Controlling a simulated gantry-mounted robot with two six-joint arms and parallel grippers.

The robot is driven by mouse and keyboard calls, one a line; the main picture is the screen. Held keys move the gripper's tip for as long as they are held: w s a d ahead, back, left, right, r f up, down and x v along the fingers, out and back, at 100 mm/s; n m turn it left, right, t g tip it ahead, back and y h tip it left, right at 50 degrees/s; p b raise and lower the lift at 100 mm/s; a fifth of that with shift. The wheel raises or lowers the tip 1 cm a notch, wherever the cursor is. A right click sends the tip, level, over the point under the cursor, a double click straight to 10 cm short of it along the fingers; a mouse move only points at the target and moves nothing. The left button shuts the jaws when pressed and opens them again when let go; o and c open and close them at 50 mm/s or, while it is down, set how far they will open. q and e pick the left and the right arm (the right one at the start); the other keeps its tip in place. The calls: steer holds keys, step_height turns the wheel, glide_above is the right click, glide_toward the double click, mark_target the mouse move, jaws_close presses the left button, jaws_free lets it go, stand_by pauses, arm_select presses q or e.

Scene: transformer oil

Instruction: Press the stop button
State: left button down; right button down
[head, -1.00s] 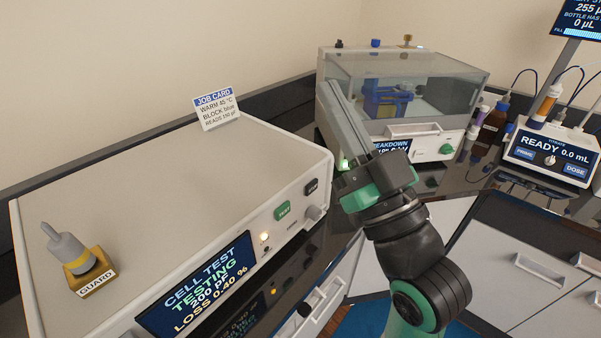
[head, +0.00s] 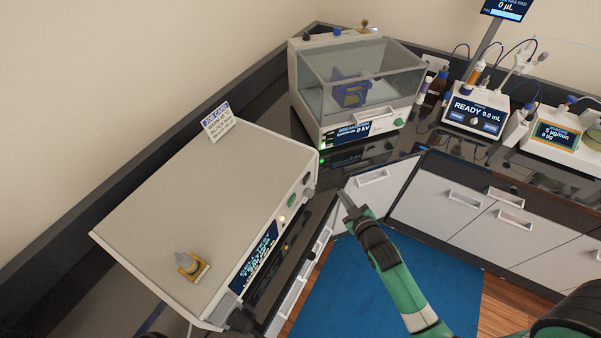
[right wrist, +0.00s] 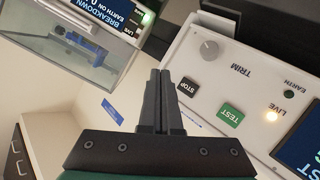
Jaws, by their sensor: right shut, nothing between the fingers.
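The stop button is a small black square marked STOP (right wrist: 188,86) on the white front panel of the cell test unit (head: 205,205). It sits beside the green TEST button (right wrist: 229,115), which also shows in the head view (head: 291,201). In the right wrist view my right gripper (right wrist: 160,75) is shut and empty. Its fingertips appear just left of the STOP button in that picture; I see no clear contact. In the head view my right gripper (head: 347,197) is in front of the panel, to its right, apart from it. My left gripper is not in view.
A TRIM knob (right wrist: 209,49) and a lit LIVE lamp (right wrist: 271,116) share the panel. The breakdown tester (head: 308,105) with its clear cover stands behind. Drawers with handles (head: 373,177) line the bench front. Open floor with a blue mat (head: 430,280) lies below.

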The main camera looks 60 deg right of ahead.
mark_target(307, 178)
steer(key=w+b, duration=0.5)
steer(key=w, duration=0.3)
steer(key=shift+w+a+b, duration=0.3)
steer(key=shift+w+b, duration=0.1)
steer(key=shift+w, duration=0.15)
stand_by(1.8)
steer(key=shift+w, duration=0.3)
